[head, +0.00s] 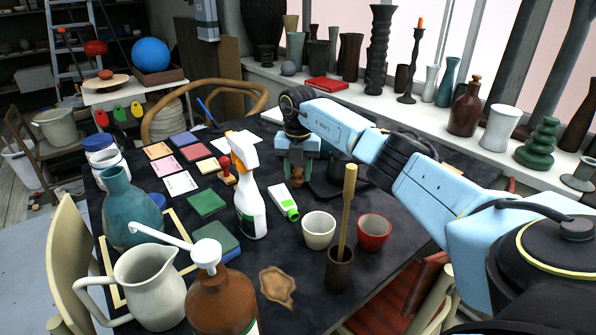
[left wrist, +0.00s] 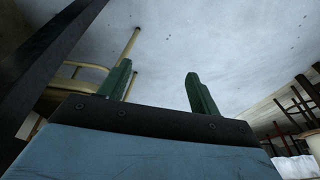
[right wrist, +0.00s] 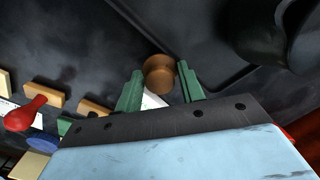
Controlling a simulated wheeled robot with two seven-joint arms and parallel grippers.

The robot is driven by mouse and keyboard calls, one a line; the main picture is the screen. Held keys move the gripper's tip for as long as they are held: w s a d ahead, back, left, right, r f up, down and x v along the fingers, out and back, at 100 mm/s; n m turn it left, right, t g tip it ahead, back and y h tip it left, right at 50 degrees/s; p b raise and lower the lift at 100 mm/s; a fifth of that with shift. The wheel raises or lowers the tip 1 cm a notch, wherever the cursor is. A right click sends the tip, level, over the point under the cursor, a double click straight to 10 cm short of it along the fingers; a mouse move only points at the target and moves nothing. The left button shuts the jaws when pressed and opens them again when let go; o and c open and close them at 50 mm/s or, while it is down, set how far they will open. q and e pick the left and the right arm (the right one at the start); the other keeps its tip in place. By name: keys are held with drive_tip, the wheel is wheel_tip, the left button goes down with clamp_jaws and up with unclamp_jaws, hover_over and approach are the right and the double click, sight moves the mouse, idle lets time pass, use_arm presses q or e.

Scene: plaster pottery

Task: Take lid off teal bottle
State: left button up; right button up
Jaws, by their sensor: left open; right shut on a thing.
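The teal bottle (head: 130,215) stands upright at the left of the dark table in the head view, with no lid visible on its neck. My right gripper (head: 297,172) reaches over the far middle of the table, well to the right of the bottle. In the right wrist view my right gripper (right wrist: 160,85) is shut on a small round brown stopper (right wrist: 159,72), held between its green fingertips. My left gripper (left wrist: 160,85) is open and empty in the left wrist view, with pale floor beyond it; it is not in the head view.
A cream pitcher (head: 152,285), a brown pump bottle (head: 220,300) and a white spray bottle (head: 250,205) stand around the teal bottle. Cups (head: 319,230), a green-and-white bottle (head: 283,203) and coloured tiles crowd the table. A dark tray (head: 330,190) lies beside my right gripper.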

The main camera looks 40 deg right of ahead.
sight(298, 171)
drive_tip(key=o, duration=1.1)
drive_tip(key=shift+f, duration=0.1)
use_arm(q)
drive_tip(key=shift+f, duration=0.1)
use_arm(e)
drive_tip(key=shift+r, duration=0.6)
use_arm(q)
drive_tip(key=s+a+f+p, duration=0.1)
drive_tip(key=a+f+p, duration=0.3)
drive_tip(key=f, duration=0.5)
drive_tip(key=shift+s+a+f+g+y, duration=0.15)
drive_tip(key=shift+s+a+g+y, duration=0.15)
drive_tip(key=shift+g, duration=0.1)
use_arm(e)
wheel_tip(298, 171, up, 11)
drive_tip(key=shift+r, duration=0.15)
